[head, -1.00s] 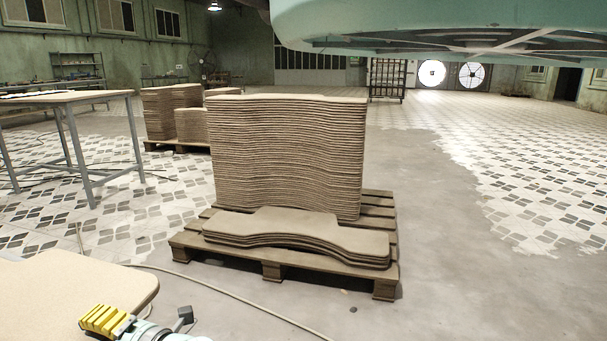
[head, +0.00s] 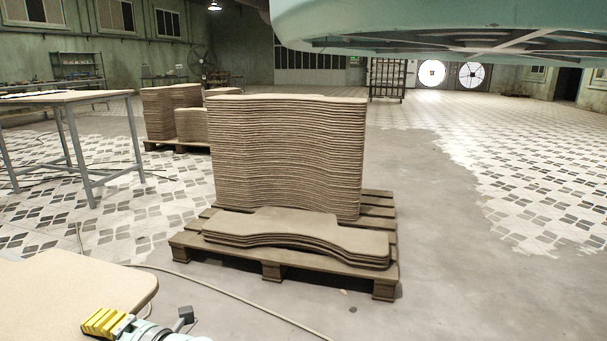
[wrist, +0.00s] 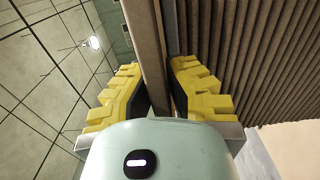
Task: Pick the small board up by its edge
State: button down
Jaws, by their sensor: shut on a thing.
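In the wrist view a brown board (wrist: 148,50) shows edge-on, running up between the yellow fingers of my gripper (wrist: 157,90). My gripper is shut on its edge, with one finger pad on each side. In the head view my gripper (head: 104,322) is at the bottom left, just beside a flat tan board surface (head: 65,288) with a rounded corner. The frame cuts off the rest of that surface. I cannot tell whether it is the held board or one below it.
A close stack of board edges (wrist: 250,60) lies right of my gripper in the wrist view. Ahead, a pallet (head: 275,268) bears a tall curved stack (head: 290,150) and a low stack (head: 300,235). A table (head: 65,97) stands at left. Floor on the right is clear.

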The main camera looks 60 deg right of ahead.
jog(key=shift+r+p, duration=0.55)
jog(key=shift+r, duration=0.1)
dwell(0.3)
jog(key=shift+r+p, duration=2.2)
jog(key=shift+r, duration=0.25)
